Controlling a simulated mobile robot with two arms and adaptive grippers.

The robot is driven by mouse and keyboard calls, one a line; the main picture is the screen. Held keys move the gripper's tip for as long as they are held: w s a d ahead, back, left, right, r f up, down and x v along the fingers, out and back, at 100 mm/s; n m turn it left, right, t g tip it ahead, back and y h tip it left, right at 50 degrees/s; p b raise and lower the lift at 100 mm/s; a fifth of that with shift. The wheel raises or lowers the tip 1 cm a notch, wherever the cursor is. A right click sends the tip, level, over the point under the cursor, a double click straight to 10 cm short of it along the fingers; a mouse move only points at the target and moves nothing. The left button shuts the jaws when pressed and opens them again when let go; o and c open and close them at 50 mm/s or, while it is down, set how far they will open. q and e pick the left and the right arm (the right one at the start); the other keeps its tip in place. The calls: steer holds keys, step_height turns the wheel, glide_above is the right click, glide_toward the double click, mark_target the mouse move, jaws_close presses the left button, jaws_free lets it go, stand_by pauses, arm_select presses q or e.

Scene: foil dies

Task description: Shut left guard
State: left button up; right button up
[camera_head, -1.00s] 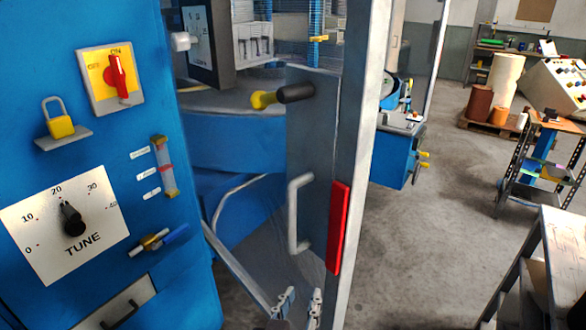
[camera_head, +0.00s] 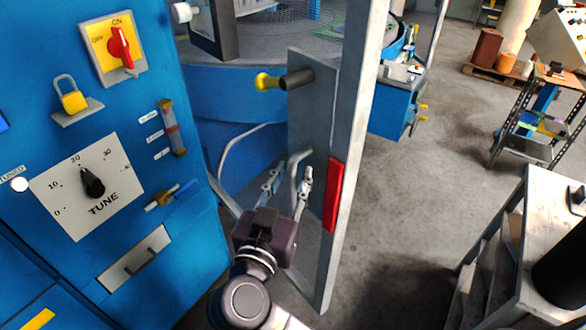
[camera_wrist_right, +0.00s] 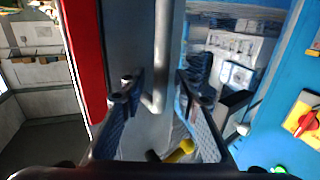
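The guard is a grey panel (camera_head: 318,115) with a pale upright frame and a red strip (camera_head: 334,195); it stands swung out from the blue machine. A pale bar handle (camera_head: 293,170) is on its face, and a dark knob with a yellow end (camera_head: 283,80) sits above. My right gripper (camera_head: 288,182) is at the handle with its fingers apart. In the right wrist view the handle (camera_wrist_right: 168,45) runs between the open fingers (camera_wrist_right: 160,88), with a visible gap at each side. The handle's lower part is partly hidden in the head view. My left gripper is out of view.
The blue machine front (camera_head: 100,130) at the left carries a red switch (camera_head: 120,45), a yellow padlock (camera_head: 74,101) and a tune dial (camera_head: 93,184). A workbench (camera_head: 545,220) stands at the right. The grey floor (camera_head: 415,200) between is clear.

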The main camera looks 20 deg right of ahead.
steer(key=shift+w+d, duration=0.2)
steer(key=shift+w, duration=0.1)
jaws_close()
